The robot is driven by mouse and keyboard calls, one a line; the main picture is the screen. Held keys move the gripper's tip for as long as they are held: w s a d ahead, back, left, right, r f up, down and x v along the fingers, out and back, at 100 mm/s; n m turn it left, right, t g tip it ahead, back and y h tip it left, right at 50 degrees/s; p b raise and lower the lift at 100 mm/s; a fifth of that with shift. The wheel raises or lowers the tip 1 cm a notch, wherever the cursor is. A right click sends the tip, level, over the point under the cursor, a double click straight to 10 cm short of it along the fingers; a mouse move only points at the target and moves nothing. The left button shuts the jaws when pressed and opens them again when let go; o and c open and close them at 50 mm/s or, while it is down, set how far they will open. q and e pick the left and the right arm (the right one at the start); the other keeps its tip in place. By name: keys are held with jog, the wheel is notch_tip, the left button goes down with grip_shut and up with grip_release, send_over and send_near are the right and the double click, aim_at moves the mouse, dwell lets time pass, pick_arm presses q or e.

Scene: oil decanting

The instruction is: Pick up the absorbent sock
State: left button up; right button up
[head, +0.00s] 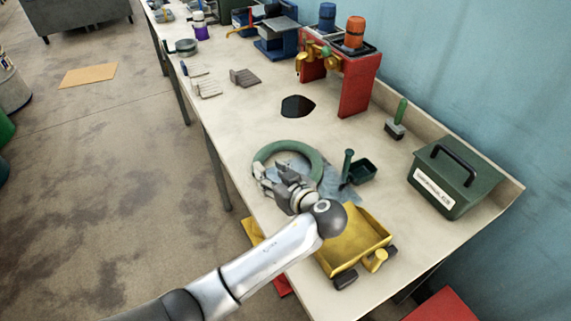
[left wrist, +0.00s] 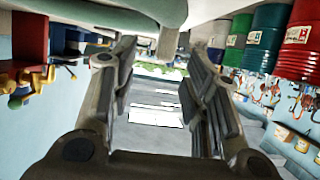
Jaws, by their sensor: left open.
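The absorbent sock appears to be the green ring (head: 312,160) lying on the workbench in the head view, on the near side of a dark patch. My left gripper (head: 270,178) is open at the near left side of the ring, and its hand hides part of it. I cannot tell whether the fingers touch the ring. In the left wrist view the open fingers (left wrist: 160,75) have nothing gripped between them. A pale green curved band at the top of that view (left wrist: 140,8) seems to be the sock, close by. My right gripper is not in view.
A dark green scoop (head: 362,173), a yellow tray (head: 352,240) and a green case (head: 458,175) stand close by on the bench (head: 240,118). A brush (head: 398,120) and a red stand (head: 360,92) are farther back. A dark patch (head: 297,106) lies beyond the ring.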

aim_at(263, 171)
pick_arm(q)
jog(key=x, duration=0.2)
jog(key=p+x, duration=0.1)
jog(key=x, duration=0.1)
jog(key=shift+a, duration=0.5)
jog(key=shift+d, duration=0.1)
grip_shut()
